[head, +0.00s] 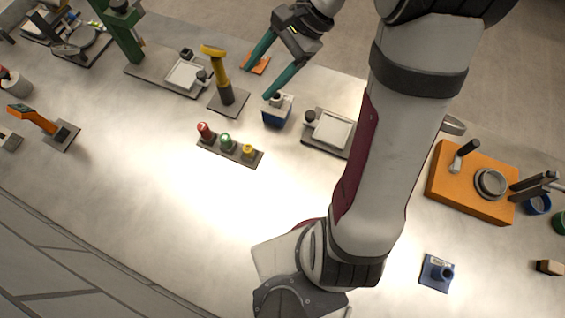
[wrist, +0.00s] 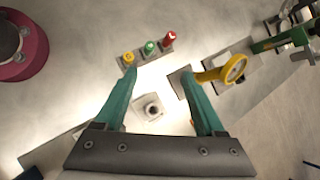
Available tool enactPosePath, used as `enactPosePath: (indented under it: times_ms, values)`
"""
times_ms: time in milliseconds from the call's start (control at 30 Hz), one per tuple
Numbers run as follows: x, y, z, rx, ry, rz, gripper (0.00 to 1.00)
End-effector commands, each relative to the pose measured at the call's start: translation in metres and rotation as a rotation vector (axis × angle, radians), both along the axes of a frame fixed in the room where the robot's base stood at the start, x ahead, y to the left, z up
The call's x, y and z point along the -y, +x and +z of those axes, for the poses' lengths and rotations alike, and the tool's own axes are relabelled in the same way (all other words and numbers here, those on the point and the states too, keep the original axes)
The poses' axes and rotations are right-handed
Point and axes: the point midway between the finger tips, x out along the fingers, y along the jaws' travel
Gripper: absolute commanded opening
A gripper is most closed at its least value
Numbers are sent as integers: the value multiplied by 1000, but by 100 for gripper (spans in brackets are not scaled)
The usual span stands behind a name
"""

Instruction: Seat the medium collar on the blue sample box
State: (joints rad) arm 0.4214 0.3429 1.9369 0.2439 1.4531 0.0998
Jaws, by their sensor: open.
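The blue sample box (head: 275,117) has a pale top with a grey round piece standing on it. In the wrist view its pale top (wrist: 140,111) shows a grey ring with a dark centre; I cannot tell whether this is a collar or the box's own neck. My gripper (head: 258,83) is open, with teal fingers apart above and beside the box. In the wrist view the gripper (wrist: 158,75) has nothing between its fingertips. A grey ring (head: 491,183) lies on the orange block. Another pale ring (head: 453,125) is partly hidden by my arm. I cannot tell which is the medium collar.
A yellow-topped post (head: 221,75) stands close left of the box. A strip with red, green and yellow knobs (head: 229,149) lies in front. A white tray (head: 330,130) is to the right. The orange block (head: 461,194) is farther right.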

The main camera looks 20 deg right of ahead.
Motion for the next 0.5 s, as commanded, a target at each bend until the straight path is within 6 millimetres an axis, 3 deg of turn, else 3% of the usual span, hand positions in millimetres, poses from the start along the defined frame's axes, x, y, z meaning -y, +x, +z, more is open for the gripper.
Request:
enactPosePath:
  times_ms: [200,500]
  values:
    - [-29,-51,23,58,-120,191,72]
    - [-49,-131,35,155,-296,469,72]
